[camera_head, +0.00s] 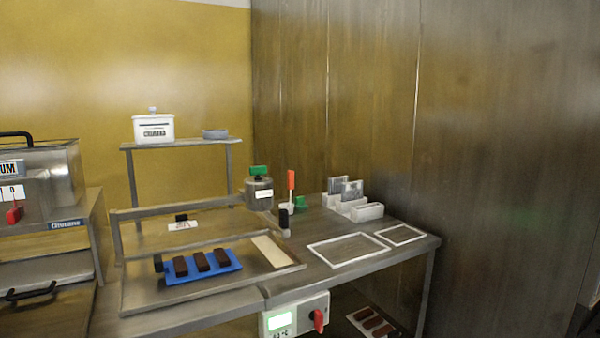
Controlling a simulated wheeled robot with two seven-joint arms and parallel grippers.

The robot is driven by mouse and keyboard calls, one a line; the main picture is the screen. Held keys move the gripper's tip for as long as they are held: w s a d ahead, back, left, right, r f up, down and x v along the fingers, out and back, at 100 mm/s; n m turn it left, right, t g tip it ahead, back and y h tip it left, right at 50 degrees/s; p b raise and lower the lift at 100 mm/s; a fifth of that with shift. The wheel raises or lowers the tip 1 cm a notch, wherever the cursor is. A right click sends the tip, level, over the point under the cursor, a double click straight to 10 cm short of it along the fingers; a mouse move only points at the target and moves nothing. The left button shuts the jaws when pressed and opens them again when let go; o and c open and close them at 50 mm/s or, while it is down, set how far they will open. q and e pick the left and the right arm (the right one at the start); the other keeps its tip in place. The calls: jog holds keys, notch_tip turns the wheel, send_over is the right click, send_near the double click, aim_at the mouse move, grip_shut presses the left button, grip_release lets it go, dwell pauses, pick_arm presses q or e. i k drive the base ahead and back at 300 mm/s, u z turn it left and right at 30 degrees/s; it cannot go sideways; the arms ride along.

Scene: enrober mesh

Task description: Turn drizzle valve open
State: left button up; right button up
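A grey metal pot (258,194) with a white label stands at the back of the enrober bench, above its rear rail. A green handle (259,171) sits on top of it. I cannot tell for sure whether this handle is the drizzle valve or how it is set. A black upright piece (284,218) stands just right of the pot, lower down. Neither of my grippers is in view.
A blue mat (201,266) with dark bars lies on the enrober bed. Right of the pot stand an upright red-handled tool (291,183), a green item (300,202) and a white rack (367,212). Below hangs a control box (281,322) with a red knob (319,320). A metal machine (48,180) stands left.

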aim_at(258, 170)
jog(key=z, duration=0.7)
jog(key=i, duration=0.85)
jog(key=u, duration=1.95)
